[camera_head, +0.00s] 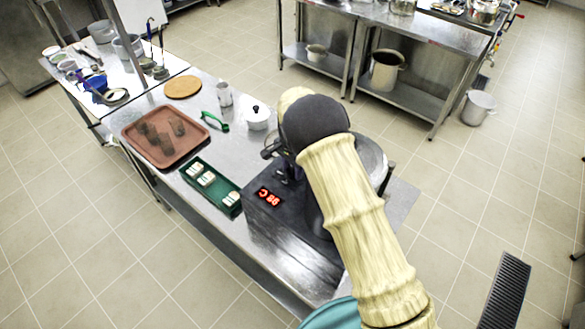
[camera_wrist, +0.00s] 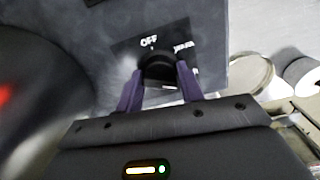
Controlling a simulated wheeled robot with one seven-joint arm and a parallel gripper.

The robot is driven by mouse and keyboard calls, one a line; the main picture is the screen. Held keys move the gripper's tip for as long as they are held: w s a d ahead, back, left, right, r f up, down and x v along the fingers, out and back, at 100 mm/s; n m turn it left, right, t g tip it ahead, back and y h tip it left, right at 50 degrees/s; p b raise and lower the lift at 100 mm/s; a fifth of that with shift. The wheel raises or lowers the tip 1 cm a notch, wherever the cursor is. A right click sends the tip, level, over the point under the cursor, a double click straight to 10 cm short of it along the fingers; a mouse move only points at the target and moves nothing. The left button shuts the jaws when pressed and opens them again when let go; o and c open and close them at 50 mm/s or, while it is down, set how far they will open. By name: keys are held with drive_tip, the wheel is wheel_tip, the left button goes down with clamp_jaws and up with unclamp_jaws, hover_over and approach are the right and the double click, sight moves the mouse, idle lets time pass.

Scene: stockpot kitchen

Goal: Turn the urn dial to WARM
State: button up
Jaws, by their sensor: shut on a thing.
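The urn (camera_head: 262,221) is a dark grey body at the near end of the steel counter, with a red lit readout (camera_head: 268,197) on its side. In the wrist view a round black dial (camera_wrist: 158,64) sits on a black plate, with "OFF" above it and a second label, blurred but like WARM, at its upper right. My gripper (camera_wrist: 160,72) is shut on the dial, one purple finger on each side. A small light mark shows between the dial and "OFF"; I cannot tell where the dial points. In the head view my arm hides the dial and the fingers.
A green tray (camera_head: 193,178) with small white blocks, a brown tray (camera_head: 131,128) with dark glasses, a white lidded pot (camera_head: 258,124) and a round wooden board (camera_head: 183,87) stand on the counter left of the urn.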

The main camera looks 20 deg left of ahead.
drive_tip(key=n+b, duration=0.2)
drive_tip(key=n, duration=0.1)
drive_tip(key=shift+w+f+n+b, duration=0.1)
drive_tip(key=shift+n+b, duration=0.2)
drive_tip(key=shift+b, duration=0.1)
drive_tip(key=shift+w+d+n+b, duration=0.1)
drive_tip(key=shift+n+b, duration=0.4)
drive_tip(key=shift+n, duration=0.3)
drive_tip(key=n+b, duration=0.1)
drive_tip(key=n, duration=0.3)
drive_tip(key=shift+s+b, duration=0.2)
drive_tip(key=shift+b, duration=0.15)
drive_tip(key=shift+n, duration=1.1)
drive_tip(key=o, duration=1)
drive_tip(key=shift+b, duration=0.3)
